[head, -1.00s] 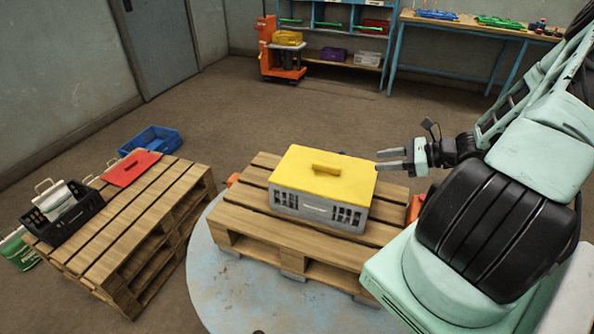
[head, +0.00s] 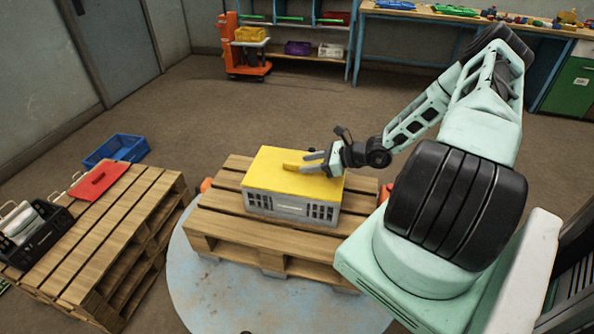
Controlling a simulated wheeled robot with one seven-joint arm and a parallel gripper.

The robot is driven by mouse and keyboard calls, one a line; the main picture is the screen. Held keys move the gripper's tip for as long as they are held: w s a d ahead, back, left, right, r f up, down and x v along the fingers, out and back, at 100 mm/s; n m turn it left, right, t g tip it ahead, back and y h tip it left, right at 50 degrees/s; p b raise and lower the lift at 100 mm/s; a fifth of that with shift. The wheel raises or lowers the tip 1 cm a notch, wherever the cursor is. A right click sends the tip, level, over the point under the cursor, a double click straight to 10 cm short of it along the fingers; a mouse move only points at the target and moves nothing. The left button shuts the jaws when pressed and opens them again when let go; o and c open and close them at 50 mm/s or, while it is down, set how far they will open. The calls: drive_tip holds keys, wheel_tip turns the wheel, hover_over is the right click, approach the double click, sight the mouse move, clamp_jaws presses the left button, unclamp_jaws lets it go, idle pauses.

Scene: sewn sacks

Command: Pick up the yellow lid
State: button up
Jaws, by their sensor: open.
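The yellow lid (head: 272,166) lies flat on top of a grey crate (head: 275,207). The crate stands on a wooden pallet (head: 225,222). The lid has a raised yellow handle, partly hidden behind my gripper. My gripper (head: 304,163) is open, with its two fingers pointing left over the right part of the lid, close to the handle. I cannot tell whether the fingers touch the lid or the handle.
A second pallet (head: 125,215) at left bears a red lid (head: 98,180) and a black crate (head: 45,238) with pale sacks. A blue crate (head: 118,148) is on the floor behind it. Shelves, an orange lifter (head: 230,48) and a workbench stand at the back.

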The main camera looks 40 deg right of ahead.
sight(300, 164)
drive_tip(key=shift+p+x, duration=0.5)
drive_tip(key=shift+x, duration=1.4)
clamp_jaws()
drive_tip(key=shift+r, duration=0.1)
